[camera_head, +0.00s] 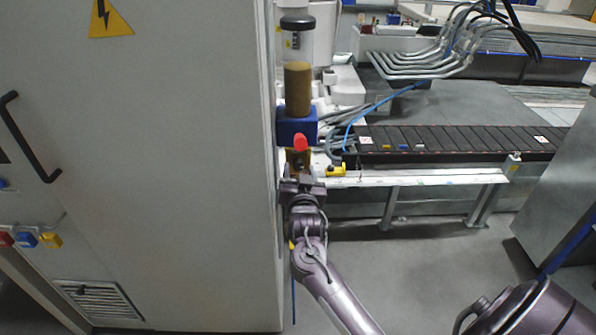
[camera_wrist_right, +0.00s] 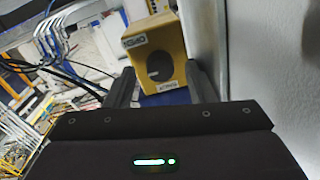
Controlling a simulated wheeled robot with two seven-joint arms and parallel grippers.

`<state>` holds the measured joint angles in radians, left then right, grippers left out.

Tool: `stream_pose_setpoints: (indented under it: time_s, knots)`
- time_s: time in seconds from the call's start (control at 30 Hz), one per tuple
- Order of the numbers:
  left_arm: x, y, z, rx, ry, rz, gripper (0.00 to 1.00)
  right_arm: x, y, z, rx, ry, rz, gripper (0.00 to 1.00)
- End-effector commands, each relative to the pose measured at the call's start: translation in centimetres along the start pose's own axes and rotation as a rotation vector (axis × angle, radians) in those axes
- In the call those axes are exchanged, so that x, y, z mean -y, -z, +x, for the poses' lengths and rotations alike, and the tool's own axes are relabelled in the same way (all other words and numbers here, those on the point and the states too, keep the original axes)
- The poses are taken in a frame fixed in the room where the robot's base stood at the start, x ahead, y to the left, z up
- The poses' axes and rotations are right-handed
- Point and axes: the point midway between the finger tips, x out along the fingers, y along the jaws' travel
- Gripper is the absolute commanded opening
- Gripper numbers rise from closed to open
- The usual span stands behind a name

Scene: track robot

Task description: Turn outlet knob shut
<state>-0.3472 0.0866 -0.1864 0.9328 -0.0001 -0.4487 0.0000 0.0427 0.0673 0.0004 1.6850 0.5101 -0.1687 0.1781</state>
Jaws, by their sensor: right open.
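A red knob (camera_head: 300,142) sticks out in front of a blue block (camera_head: 296,126) on the upright assembly beside the cabinet, in the head view. It is likely the outlet knob. A yellow-brown part just below it is mostly hidden by my right gripper (camera_head: 301,176). In the right wrist view, a yellow block (camera_wrist_right: 155,52) with a dark round face and labels stands ahead of the right gripper (camera_wrist_right: 162,86). The jaws are open, with one finger to each side of the block's lower part. I cannot tell whether they touch it. My left gripper is not in view.
A large grey cabinet (camera_head: 150,200) stands close on the left, and its edge runs beside my right gripper. A bench with a dark slatted bed (camera_head: 450,140) and bent pipes (camera_head: 420,65) lies behind to the right. Open floor (camera_head: 440,250) shows at right.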

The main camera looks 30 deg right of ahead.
Motion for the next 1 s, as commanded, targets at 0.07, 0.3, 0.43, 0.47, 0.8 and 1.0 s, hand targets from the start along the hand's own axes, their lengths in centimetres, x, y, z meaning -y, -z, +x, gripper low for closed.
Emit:
stream_pose_setpoints:
  time_s: [0.07, 0.3, 0.43, 0.47, 0.8, 1.0]
  knots:
    - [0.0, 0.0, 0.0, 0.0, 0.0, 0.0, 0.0, 0.0, -0.02, 0.53, 0.001, 0.0, 0.0, 0.5]
    - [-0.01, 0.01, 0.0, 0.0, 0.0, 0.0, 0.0, 0.01, -0.02, 0.78, 0.001, 0.001, 0.001, 0.5]
    - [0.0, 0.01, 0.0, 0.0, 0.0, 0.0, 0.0, 0.01, -0.03, 0.76, 0.001, 0.001, 0.001, 0.41]
    - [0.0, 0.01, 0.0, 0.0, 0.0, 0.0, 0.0, 0.0, -0.03, 0.76, 0.001, 0.001, 0.001, 0.37]
    - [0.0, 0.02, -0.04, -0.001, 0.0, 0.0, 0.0, 0.0, -0.03, 0.74, 0.001, 0.0, -0.001, 0.05]
    - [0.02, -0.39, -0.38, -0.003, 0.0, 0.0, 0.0, 0.02, 0.11, 0.75, 0.004, 0.0, -0.036, 0.05]
